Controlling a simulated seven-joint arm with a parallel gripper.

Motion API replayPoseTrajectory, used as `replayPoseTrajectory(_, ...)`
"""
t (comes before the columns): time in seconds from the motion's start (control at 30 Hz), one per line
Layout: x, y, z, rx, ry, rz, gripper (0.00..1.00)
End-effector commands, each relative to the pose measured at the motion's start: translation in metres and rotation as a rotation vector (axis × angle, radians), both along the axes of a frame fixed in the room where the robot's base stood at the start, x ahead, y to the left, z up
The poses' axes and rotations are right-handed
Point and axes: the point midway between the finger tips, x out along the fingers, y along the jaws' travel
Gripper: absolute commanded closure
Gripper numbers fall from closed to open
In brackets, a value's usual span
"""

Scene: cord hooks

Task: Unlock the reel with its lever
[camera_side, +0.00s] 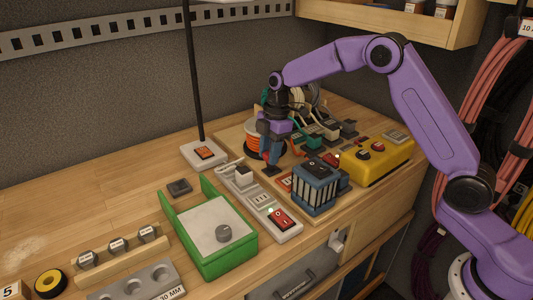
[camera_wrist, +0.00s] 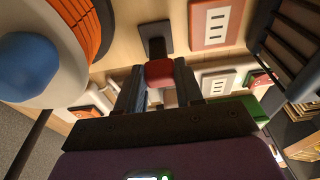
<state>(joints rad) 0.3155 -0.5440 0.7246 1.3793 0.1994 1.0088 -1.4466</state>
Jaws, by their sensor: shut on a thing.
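The reel (camera_side: 252,140), wound with orange cord, stands at the back of the wooden board, partly hidden behind my gripper. In the wrist view it fills the upper left, with orange windings (camera_wrist: 82,22) and a blue hub (camera_wrist: 29,66). The lever has a red knob (camera_wrist: 159,72) on a dark post and base (camera_wrist: 155,40). In the side view the lever's dark base (camera_side: 271,171) shows just in front of the reel. My gripper (camera_side: 267,157) points down over the lever. In the wrist view its two fingers (camera_wrist: 160,78) are shut on the red knob, one on each side.
A power strip (camera_side: 262,201) with a red switch lies in front. A blue ribbed box (camera_side: 316,189) and a yellow box (camera_side: 377,160) stand to the right. A green tray (camera_side: 212,235) is front left. A black pole (camera_side: 194,80) rises behind left. Cords and plugs crowd the board behind.

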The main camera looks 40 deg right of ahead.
Motion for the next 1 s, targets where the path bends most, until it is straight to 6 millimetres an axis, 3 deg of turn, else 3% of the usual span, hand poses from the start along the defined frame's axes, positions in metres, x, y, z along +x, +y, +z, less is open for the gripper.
replayPoseTrajectory(0.3, -0.001, -0.014, 0.0, 0.194, 0.004, -0.002, 1.0)
replayPoseTrajectory(0.7, -0.001, -0.016, 0.0, 0.22, 0.0, 0.0, 1.0)
replayPoseTrajectory(0.73, 0.0, -0.016, 0.0, 0.22, 0.0, 0.0, 0.61)
replayPoseTrajectory(0.8, 0.0, -0.016, 0.0, 0.22, 0.0, 0.0, 0.38)
replayPoseTrajectory(1.0, 0.0, -0.016, 0.0, 0.219, -0.001, -0.001, 0.38)
